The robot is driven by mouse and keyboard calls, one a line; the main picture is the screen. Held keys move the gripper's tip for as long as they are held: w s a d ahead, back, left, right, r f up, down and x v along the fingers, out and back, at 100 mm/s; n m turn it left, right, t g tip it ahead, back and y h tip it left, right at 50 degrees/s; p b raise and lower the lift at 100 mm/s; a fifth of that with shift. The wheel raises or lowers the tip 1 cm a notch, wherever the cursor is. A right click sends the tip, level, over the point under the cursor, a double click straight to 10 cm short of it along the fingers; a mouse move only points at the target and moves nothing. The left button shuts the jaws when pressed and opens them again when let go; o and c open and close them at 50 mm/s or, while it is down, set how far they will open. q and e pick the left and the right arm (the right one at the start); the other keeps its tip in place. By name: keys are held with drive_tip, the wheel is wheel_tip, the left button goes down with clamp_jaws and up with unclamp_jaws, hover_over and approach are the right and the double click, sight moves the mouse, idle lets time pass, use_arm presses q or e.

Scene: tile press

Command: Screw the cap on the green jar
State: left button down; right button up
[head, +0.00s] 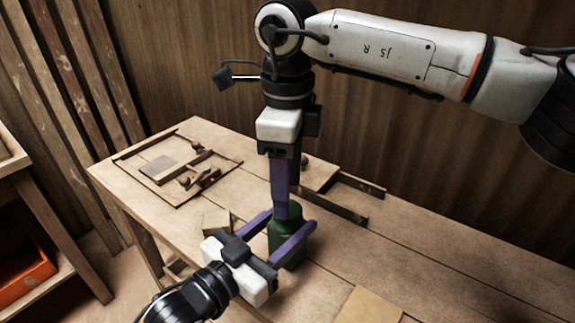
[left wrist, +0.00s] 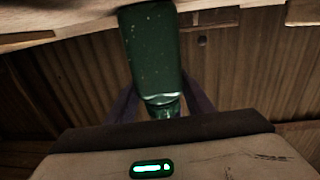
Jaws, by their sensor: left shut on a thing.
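The green jar (head: 287,228) stands upright on the wooden table. My left gripper (head: 285,233) is shut on the jar, with one purple finger on each side of it. The jar also shows in the left wrist view (left wrist: 150,45), between the fingers, with its neck towards the bottom of that picture. My right gripper (head: 282,213) points straight down over the jar's top. Its purple fingers are seen edge-on, so I cannot tell whether they are open or shut. The cap cannot be made out; the fingers hide the jar's mouth.
The table (head: 425,262) has a flat framed board (head: 133,176) with small parts at its far left. A small pale block (head: 217,221) lies left of the jar. A pale flat piece (head: 369,306) lies at the front. The right part of the table is clear.

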drive_tip(key=shift+f, duration=1.8)
drive_tip(key=c, duration=1.1)
drive_tip(key=o, duration=1.2)
drive_tip(key=shift+o, duration=0.2)
drive_tip(key=shift+r, duration=0.1)
wheel_tip(320, 180, up, 12)
